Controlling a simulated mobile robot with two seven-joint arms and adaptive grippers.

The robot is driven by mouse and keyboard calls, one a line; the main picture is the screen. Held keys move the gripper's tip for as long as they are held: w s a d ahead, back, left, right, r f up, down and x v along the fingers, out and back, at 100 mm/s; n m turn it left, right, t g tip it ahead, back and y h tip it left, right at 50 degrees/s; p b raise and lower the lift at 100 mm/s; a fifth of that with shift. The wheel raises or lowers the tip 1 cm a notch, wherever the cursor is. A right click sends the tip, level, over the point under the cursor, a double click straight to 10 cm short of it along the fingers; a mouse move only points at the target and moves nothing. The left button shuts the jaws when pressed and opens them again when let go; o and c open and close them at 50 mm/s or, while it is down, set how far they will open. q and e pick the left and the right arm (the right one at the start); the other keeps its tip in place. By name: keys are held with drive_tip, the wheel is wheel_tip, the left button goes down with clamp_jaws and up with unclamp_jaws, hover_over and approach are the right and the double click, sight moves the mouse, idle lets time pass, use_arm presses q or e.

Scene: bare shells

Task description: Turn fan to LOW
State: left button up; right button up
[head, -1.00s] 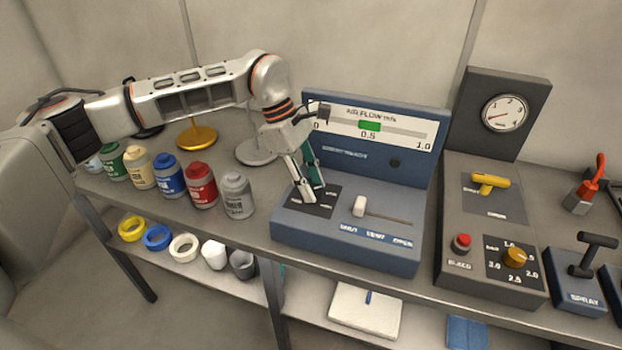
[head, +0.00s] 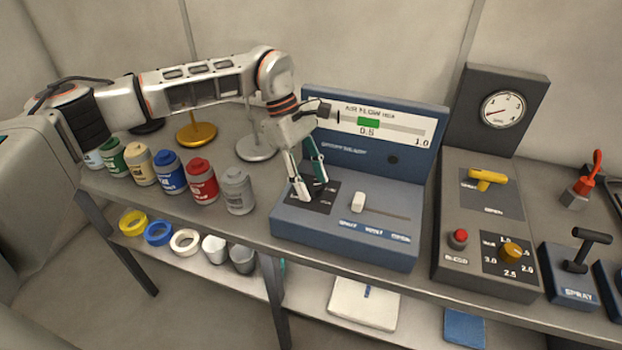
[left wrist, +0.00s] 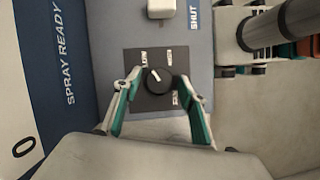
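The fan control is a round black knob (left wrist: 158,80) on a dark square plate (left wrist: 137,99) with small white labels. In the left wrist view its white mark points up and slightly left, toward one of the two upper labels, which are too blurred to read surely. The plate also shows on the blue console (head: 345,240) in the head view. My left gripper (head: 315,190) is over the plate, fingers pointing down. In the left wrist view its fingers (left wrist: 158,82) are apart, one on each side of the knob, with no clear contact. My right gripper is out of view.
A white slider knob (head: 358,202) sits close to the right of the plate. The console's upright display panel (head: 345,150) stands behind. Several paint bottles, including a grey one (head: 237,190), stand to the left. A grey control box (head: 490,220) stands to the right.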

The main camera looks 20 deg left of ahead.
use_arm(q)
drive_tip(key=shift+r, duration=0.1)
drive_tip(key=v, duration=1.2)
idle(0.4)
